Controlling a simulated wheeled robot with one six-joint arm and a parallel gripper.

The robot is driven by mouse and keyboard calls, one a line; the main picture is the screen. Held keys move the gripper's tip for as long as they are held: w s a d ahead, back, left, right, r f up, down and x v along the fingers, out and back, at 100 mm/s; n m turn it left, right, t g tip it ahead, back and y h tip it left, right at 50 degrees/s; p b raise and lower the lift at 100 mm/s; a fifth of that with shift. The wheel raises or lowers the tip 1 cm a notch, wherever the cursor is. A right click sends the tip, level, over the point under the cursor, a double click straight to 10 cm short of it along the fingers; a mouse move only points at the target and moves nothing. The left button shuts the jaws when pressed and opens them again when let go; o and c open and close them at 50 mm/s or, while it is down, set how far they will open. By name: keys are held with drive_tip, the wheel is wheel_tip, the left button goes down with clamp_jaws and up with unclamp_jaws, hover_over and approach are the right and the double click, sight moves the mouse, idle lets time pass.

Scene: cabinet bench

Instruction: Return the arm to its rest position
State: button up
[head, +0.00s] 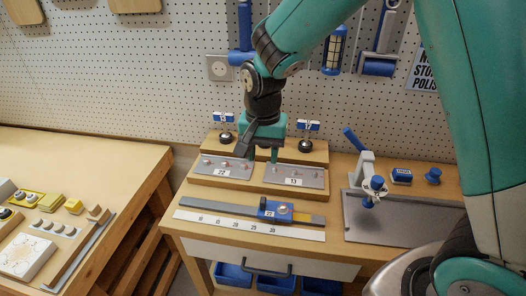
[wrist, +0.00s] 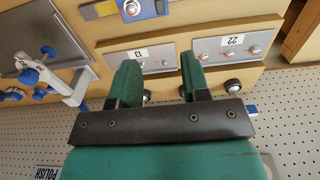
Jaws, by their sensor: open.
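My gripper (head: 264,152) is at the end of my teal arm, over the wooden bench (head: 336,243). It points down above the two grey plates, labelled 22 (head: 238,172) and 13 (head: 297,185). In the wrist view its two teal fingers (wrist: 160,75) are apart with nothing between them. The plate labelled 13 (wrist: 138,62) shows beside and between the fingers, and the plate labelled 22 (wrist: 226,50) is to their right. I cannot tell from these views how far the fingertips are from the plates.
A ruler with a blue slider (head: 275,210) lies in front of the plates. A blue-and-white clamp device (head: 368,180) stands on a grey plate at right. A pegboard (head: 120,70) with hanging tools is behind. A second table (head: 90,165) is at left.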

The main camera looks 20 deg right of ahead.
drive_tip(key=shift+r, duration=0.5)
drive_tip(key=s+a+r+n+y, duration=0.1)
drive_tip(key=s+r+n, duration=0.4)
drive_tip(key=s, duration=0.6)
drive_tip(key=s+a+r+n+y, duration=0.2)
drive_tip(key=s+r+n, duration=0.4)
drive_tip(key=s, duration=0.5)
drive_tip(key=shift+a+r+n+y, duration=0.2)
drive_tip(key=shift+n+y, duration=0.4)
drive_tip(key=shift+n, duration=0.6)
